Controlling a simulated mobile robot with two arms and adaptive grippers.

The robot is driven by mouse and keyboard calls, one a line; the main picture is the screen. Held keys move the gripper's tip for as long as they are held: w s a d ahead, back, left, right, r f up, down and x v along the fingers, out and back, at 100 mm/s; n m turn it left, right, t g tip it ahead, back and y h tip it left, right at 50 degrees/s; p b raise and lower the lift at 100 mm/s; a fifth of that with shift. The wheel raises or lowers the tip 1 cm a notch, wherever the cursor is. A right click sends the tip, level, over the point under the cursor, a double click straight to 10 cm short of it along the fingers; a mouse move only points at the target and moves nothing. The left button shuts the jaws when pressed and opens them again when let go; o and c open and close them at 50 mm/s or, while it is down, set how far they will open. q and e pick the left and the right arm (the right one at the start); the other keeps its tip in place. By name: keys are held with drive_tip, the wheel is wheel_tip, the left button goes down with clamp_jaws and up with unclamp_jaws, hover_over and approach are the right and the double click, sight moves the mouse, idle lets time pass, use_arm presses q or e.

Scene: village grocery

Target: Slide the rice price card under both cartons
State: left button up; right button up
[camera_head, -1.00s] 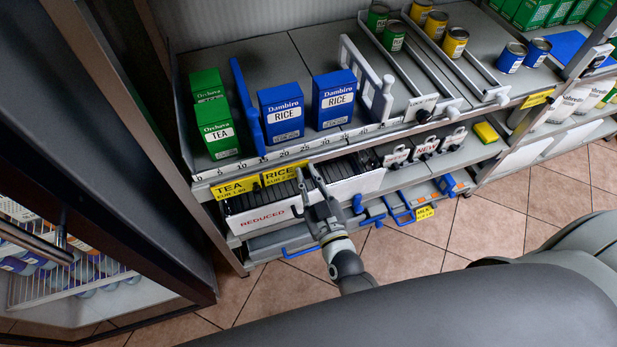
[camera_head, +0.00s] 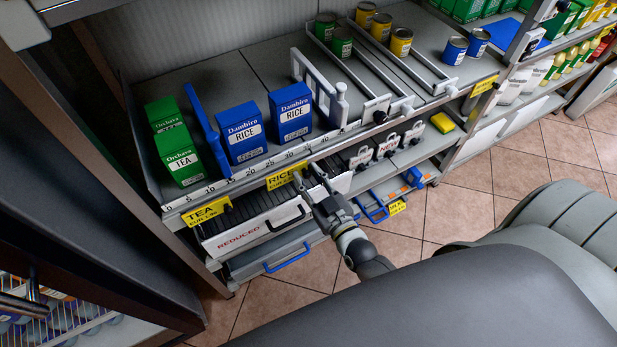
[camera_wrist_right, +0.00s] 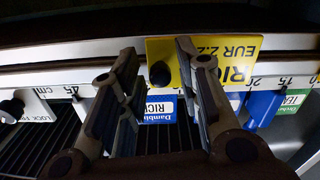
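The yellow rice price card (camera_head: 287,176) sits on the shelf front rail below the ruler, right of the yellow tea card (camera_head: 207,211) with a gap between. Two blue rice cartons, the left (camera_head: 241,132) and the right (camera_head: 290,111), stand upright on the shelf above. My right gripper (camera_head: 308,180) is at the rail by the card's right end. In the right wrist view the card (camera_wrist_right: 222,62) appears upside down with a black knob (camera_wrist_right: 159,74). The fingers (camera_wrist_right: 157,55) stand apart on either side of the knob; one overlaps the card. Finger contact is unclear. My left gripper is out of view.
Green tea boxes (camera_head: 181,155) and a blue divider (camera_head: 205,132) stand left of the cartons, a white divider (camera_head: 322,93) right of them. Below are a REDUCED bin (camera_head: 262,231) and black-knobbed tags (camera_head: 387,147). The upright cabinet frame (camera_head: 115,190) closes off the left.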

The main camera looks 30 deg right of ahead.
idle(0.3)
drive_tip(key=s, duration=1.2)
drive_tip(key=shift+d, duration=0.2)
drive_tip(key=s+a+f+g, duration=0.1)
drive_tip(key=s+f+g, duration=0.2)
drive_tip(key=f, duration=0.7)
drive_tip(key=s+f+g, duration=0.3)
drive_tip(key=f, duration=0.6)
drive_tip(key=s+a+f+g, duration=0.1)
drive_tip(key=s+f+g, duration=0.3)
drive_tip(key=f, duration=0.6)
drive_tip(key=s+d+f+g, duration=0.1)
drive_tip(key=s+f+g, duration=0.1)
drive_tip(key=s+f, duration=0.2)
drive_tip(key=s+d+f+g, duration=0.1)
drive_tip(key=s+f+g, duration=0.1)
drive_tip(key=s+f, duration=0.2)
drive_tip(key=s+d+f+g, duration=0.1)
drive_tip(key=s+f+g, duration=0.2)
drive_tip(key=s, duration=0.5)
drive_tip(key=shift+s+d+f+h, duration=0.15)
drive_tip(key=shift+f+h, duration=0.15)
drive_tip(key=shift+f, duration=0.15)
